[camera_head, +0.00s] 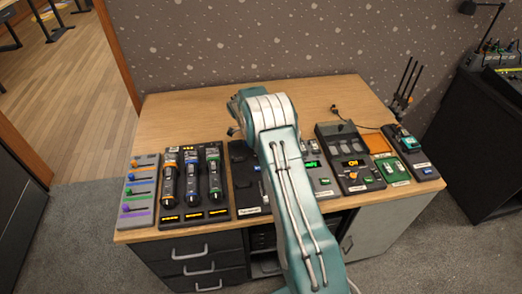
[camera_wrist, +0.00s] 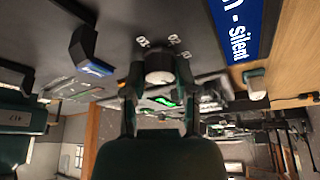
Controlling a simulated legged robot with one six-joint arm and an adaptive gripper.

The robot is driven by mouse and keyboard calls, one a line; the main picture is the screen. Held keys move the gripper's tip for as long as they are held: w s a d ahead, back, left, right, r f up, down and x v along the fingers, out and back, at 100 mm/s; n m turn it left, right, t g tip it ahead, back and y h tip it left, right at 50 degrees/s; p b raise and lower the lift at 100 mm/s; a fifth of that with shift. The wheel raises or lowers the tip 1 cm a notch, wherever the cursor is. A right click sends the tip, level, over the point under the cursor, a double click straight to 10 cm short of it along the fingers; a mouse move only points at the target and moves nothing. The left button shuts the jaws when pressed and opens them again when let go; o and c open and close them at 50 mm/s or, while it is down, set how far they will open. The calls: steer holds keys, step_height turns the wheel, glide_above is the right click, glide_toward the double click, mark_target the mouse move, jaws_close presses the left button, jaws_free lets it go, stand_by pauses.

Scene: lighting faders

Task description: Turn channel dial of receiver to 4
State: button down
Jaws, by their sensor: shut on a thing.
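The dial's pointer cannot be made out. In the head view, a dark device (camera_head: 241,166), which may be the receiver, is partly covered by my arm; the gripper and dial are hidden there.
A blue plate reading "silent" (camera_wrist: 235,25) and a dark switch (camera_wrist: 90,50) flank the dial. The desk's back left is clear.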

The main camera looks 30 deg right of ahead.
steer(key=shift+w+m+y, duration=0.15)
steer(key=shift+m+y, duration=0.35)
steer(key=shift+m, duration=1)
steer(key=shift+c, duration=2)
jaws_free()
steer(key=v, duration=1.2)
steer(key=shift+w+f+g, duration=0.2)
steer(key=shift+w+g, duration=0.1)
steer(key=shift+w, duration=0.05)
